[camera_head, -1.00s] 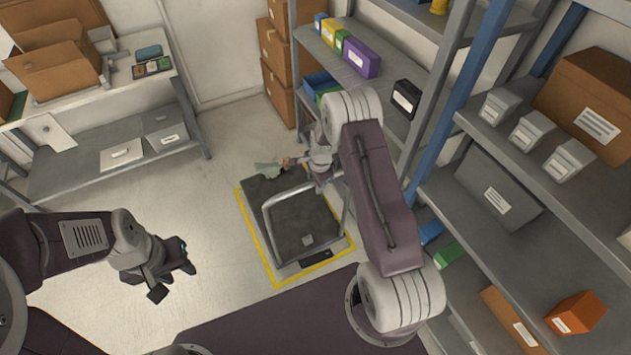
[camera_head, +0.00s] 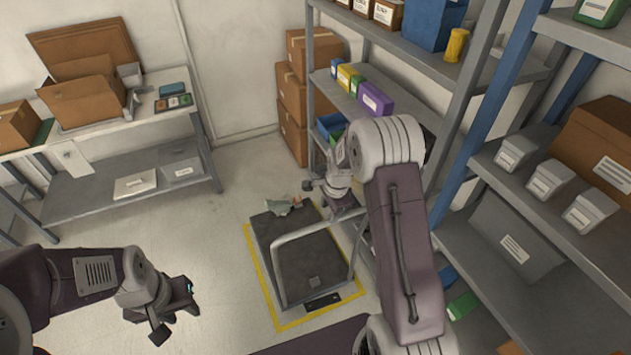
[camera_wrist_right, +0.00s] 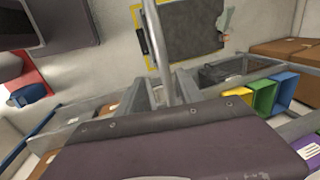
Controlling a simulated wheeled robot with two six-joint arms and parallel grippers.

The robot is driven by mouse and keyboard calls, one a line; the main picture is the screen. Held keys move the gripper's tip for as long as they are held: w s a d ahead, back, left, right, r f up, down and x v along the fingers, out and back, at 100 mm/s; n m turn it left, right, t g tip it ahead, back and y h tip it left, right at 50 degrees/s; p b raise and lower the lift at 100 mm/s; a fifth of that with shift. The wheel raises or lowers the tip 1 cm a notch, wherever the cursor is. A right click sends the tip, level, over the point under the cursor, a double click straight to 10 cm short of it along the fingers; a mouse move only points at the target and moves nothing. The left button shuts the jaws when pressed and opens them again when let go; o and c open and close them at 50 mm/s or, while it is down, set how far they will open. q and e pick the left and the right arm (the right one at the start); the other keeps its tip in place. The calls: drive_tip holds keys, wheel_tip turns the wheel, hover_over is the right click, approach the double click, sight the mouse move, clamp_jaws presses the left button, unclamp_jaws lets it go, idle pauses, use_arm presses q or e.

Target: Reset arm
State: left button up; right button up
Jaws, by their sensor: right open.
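Grey shelf racks (camera_head: 455,128) with boxes and bins stand close to my right arm. A workbench (camera_head: 120,122) with cardboard boxes is at the left. Yellow tape (camera_head: 262,277) outlines the cart's floor spot. The floor between bench and cart is clear.

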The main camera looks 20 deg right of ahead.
drive_tip(key=s+a+r+n+t, duration=0.1)
drive_tip(key=a+r, duration=0.1)
drive_tip(key=r, duration=0.3)
drive_tip(key=s+a+r+n, duration=0.1)
drive_tip(key=s+a+r, duration=0.1)
drive_tip(key=a+r, duration=0.15)
drive_tip(key=s+f+n+g, duration=0.1)
drive_tip(key=s+n+g, duration=0.1)
drive_tip(key=s+n, duration=1.3)
drive_tip(key=s, duration=0.2)
drive_tip(key=shift+s+a, duration=0.35)
drive_tip(key=shift+w, duration=0.15)
